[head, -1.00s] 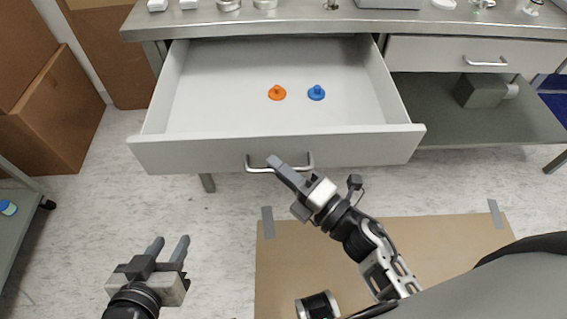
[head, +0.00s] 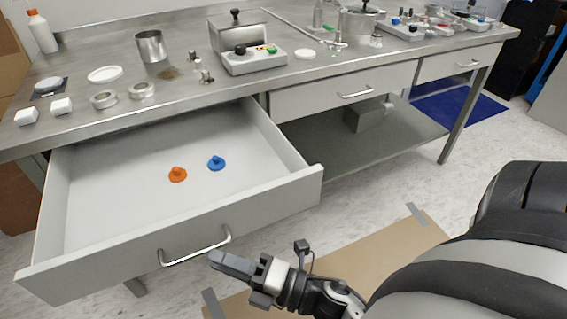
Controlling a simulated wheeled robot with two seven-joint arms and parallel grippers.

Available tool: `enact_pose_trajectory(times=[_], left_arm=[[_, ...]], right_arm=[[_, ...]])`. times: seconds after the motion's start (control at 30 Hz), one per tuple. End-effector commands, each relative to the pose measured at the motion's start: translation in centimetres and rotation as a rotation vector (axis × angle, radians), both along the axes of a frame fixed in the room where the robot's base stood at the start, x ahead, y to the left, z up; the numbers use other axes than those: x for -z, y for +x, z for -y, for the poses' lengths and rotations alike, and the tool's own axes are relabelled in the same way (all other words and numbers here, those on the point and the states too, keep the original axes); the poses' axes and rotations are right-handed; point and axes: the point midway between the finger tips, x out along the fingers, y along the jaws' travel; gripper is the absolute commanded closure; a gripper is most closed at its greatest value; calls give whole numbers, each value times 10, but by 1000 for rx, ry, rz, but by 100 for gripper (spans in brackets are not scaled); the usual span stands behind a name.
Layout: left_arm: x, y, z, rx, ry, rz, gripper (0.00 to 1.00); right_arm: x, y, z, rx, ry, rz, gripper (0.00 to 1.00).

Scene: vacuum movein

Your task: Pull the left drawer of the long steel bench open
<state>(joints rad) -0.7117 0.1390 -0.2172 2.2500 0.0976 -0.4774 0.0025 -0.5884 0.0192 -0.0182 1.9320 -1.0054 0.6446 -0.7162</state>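The long steel bench (head: 215,98) crosses the head view. Its left drawer (head: 120,240) is pulled far out, showing a pale, empty-looking interior apart from an orange knobbed piece (head: 178,175) and a blue one (head: 216,163). The drawer's bar handle (head: 195,254) is on its front panel. My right gripper (head: 217,259) is just right of the handle, its fingertips close to the bar's right end; it does not appear to be around the bar. Its fingers overlap in this view, so their gap cannot be judged. My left gripper is out of view.
Pots, a scale, white blocks and a grey device (head: 253,60) stand on the bench top. Closed drawers (head: 345,88) lie to the right, above a lower shelf (head: 375,135). A taped brown mat (head: 390,250) covers the floor in front.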

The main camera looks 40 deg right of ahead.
Motion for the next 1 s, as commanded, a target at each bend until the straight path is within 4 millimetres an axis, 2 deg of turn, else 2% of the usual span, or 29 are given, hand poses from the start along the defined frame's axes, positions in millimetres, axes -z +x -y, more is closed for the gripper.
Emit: enact_pose_trajectory(times=[0.03, 0.2, 0.43, 0.6, 1.0], left_arm=[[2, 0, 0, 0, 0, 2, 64], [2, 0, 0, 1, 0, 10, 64], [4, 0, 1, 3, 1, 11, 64], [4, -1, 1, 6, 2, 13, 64], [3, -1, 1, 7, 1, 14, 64]], right_arm=[[5, -13, 8, 1, -2, -6, 69], [10, -47, 30, 1, -2, -6, 69], [14, -81, 51, 0, -2, -3, 69], [14, -91, 58, 0, -1, 0, 69], [14, -92, 58, 0, -1, 1, 69]])
